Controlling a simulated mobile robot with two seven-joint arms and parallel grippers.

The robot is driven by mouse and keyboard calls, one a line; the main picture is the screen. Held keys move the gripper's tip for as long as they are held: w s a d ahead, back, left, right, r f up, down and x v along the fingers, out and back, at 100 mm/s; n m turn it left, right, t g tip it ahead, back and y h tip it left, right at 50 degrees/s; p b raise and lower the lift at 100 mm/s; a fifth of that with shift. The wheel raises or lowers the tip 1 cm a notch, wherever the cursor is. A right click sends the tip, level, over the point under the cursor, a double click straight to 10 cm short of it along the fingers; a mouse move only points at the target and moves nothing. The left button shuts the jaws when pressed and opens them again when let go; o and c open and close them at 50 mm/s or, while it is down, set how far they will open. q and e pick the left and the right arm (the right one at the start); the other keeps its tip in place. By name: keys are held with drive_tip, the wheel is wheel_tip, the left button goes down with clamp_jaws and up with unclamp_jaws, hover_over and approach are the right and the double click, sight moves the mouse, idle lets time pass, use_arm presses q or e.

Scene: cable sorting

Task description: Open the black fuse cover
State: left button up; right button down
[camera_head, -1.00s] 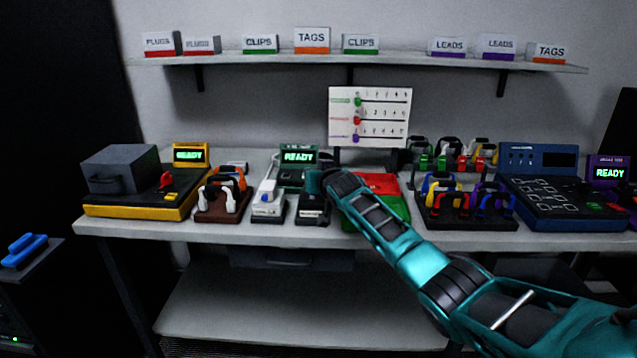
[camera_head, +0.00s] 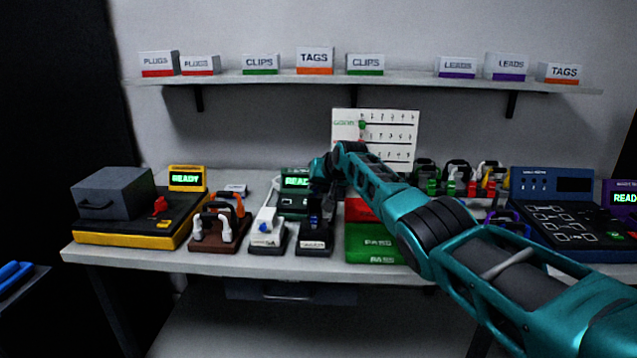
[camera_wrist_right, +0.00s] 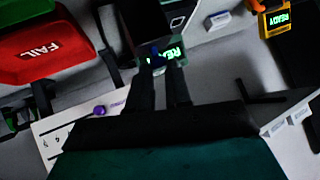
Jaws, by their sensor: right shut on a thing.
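The black fuse unit (camera_head: 314,243) stands on the bench, between the white fuse unit (camera_head: 267,240) and the green tray. A dark upright part with a blue patch (camera_head: 315,212) rises from its top, which looks like its cover. My right gripper (camera_head: 318,184) is directly above and behind this part. In the right wrist view the fingers (camera_wrist_right: 158,68) are close together at a small blue piece by the dark cover. They are shut on what looks like the cover's edge or tab, though the exact contact is too dark to make out. My left gripper is not in view.
A green device with a lit screen (camera_head: 295,181) stands close behind. Green and red trays (camera_head: 375,245) lie right of the fuse unit, under my right arm. A brown rack (camera_head: 215,235) with plugs stands left. A white chart board (camera_head: 400,135) stands at the back.

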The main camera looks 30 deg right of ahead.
drive_tip(key=shift+w+d+r, duration=0.3)
drive_tip(key=shift+r, duration=0.1)
drive_tip(key=c, duration=1.2)
unclamp_jaws()
drive_tip(key=shift+s, duration=0.1)
drive_tip(key=shift+o, duration=0.6)
drive_tip(key=shift+a+f, duration=0.1)
drive_tip(key=shift+f, duration=0.15)
drive_tip(key=shift+s+r, duration=0.1)
drive_tip(key=shift+r, duration=0.05)
drive_tip(key=shift+s+r+p, duration=0.3)
drive_tip(key=shift+p, duration=0.25)
drive_tip(key=p+v, duration=0.1)
drive_tip(key=v, duration=1)
drive_tip(key=shift+s+r, duration=0.25)
drive_tip(key=shift+r, duration=0.05)
